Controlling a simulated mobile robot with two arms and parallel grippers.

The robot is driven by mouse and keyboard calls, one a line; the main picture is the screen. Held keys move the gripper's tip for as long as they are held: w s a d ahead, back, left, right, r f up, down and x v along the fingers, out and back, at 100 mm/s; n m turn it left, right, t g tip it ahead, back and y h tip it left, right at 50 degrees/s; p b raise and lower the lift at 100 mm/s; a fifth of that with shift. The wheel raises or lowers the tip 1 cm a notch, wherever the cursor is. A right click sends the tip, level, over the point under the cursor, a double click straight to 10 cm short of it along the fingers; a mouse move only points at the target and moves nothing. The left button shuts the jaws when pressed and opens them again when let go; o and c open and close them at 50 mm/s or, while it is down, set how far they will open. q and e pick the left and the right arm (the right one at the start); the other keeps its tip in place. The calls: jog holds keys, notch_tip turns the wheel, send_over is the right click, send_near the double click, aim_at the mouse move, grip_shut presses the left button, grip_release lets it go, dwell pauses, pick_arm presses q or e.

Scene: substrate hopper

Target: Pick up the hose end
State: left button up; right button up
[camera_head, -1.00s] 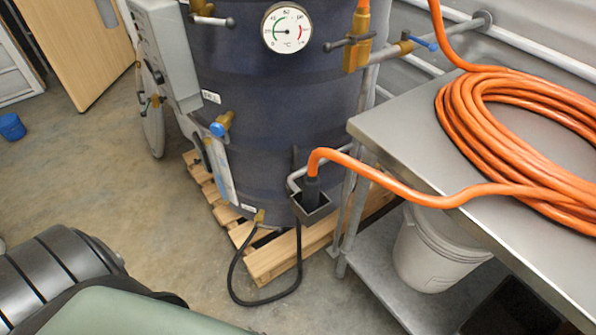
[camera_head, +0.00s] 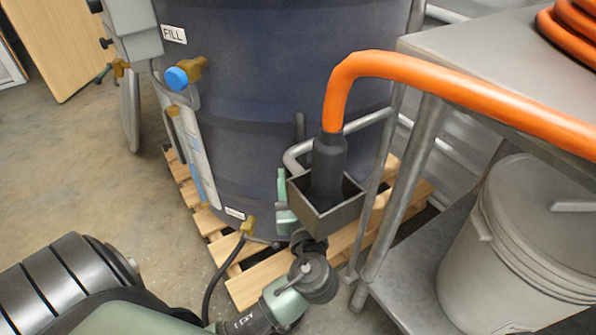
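The hose end (camera_head: 328,165) is a black cuff on the orange hose (camera_head: 440,80). It stands upright in a small grey open-topped holder (camera_head: 335,215) beside the dark blue tank (camera_head: 260,110). The hose bends over from it to the right, onto the metal table. My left arm comes in from the lower left. My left gripper (camera_head: 286,205) is just left of the holder, its wrist below. One green finger shows left of the hose end, apart from it; the other finger is not visible, so its opening cannot be told. My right gripper is not in view.
The metal table (camera_head: 455,60) and its legs stand close on the right, with a white lidded bucket (camera_head: 525,230) on its lower shelf. A wooden pallet (camera_head: 260,285) lies under the tank. A blue-handled valve (camera_head: 185,75) sticks out. The floor at left is clear.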

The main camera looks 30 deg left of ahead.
aim_at(299, 160)
pick_arm(q)
jog(key=x, duration=0.2)
jog(key=b+x, duration=0.1)
jog(key=x, duration=0.3)
jog(key=shift+w+f, duration=0.3)
jog(key=shift+w, duration=0.15)
jog(key=shift+d, duration=0.1)
grip_shut()
